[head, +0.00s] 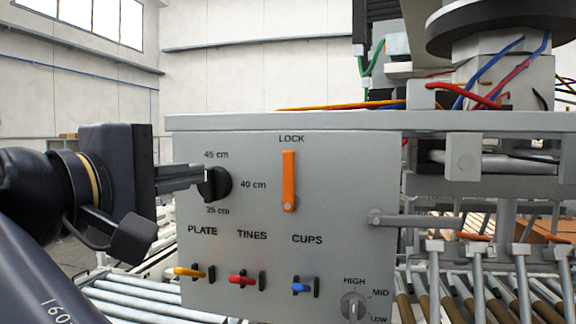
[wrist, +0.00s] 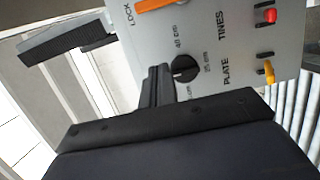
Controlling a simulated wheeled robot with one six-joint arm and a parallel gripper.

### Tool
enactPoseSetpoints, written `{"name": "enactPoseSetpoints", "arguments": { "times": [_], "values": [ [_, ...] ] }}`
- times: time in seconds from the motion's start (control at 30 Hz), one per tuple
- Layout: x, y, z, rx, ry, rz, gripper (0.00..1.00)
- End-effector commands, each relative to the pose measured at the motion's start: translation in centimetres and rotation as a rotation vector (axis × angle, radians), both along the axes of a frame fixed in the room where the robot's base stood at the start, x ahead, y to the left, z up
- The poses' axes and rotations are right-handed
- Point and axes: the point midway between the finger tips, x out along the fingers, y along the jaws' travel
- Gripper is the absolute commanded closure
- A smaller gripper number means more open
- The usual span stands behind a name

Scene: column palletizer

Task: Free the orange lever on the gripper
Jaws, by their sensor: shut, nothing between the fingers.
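The orange lever (head: 289,181) is on the grey panel (head: 350,215) of the palletizer's gripper, under the word LOCK. It stands upright, with its pivot at the lower end. Part of it shows at the top of the wrist view (wrist: 160,5). My gripper (head: 202,176) is shut and empty, left of the lever. Its fingertips are at the black round knob (head: 217,184) marked 35, 40 and 45 cm; I cannot tell whether they touch it. In the wrist view the fingers (wrist: 160,75) point at the knob (wrist: 184,68).
Below are a yellow PLATE lever (head: 188,271), a red TINES lever (head: 242,279) and a blue CUPS lever (head: 301,287). A HIGH/MID/LOW dial (head: 353,306) is at lower right. A metal rod (head: 390,219) sticks out near the panel's right edge. Rollers (head: 130,300) lie beneath.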

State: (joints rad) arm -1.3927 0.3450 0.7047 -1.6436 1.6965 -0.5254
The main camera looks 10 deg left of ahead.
Motion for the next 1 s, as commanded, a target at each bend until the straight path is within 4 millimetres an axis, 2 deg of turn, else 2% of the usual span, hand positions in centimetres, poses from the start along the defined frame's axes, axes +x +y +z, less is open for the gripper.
{"name": "enactPoseSetpoints", "arguments": {
  "times": [0.27,0.43,0.57,0.93,1.0],
  "values": [
    [0.0,0.0,0.0,0.0,0.0,0.0,1.0],
    [1.1,-0.4,0.1,-0.001,0.0,-0.004,1.0],
    [3.0,-1.2,0.1,-0.001,0.0,-0.006,1.0],
    [9.9,-3.5,0.2,-0.001,0.001,-0.005,1.0],
    [9.5,-4.6,0.1,0.001,0.0,-0.001,1.0]
  ]
}}
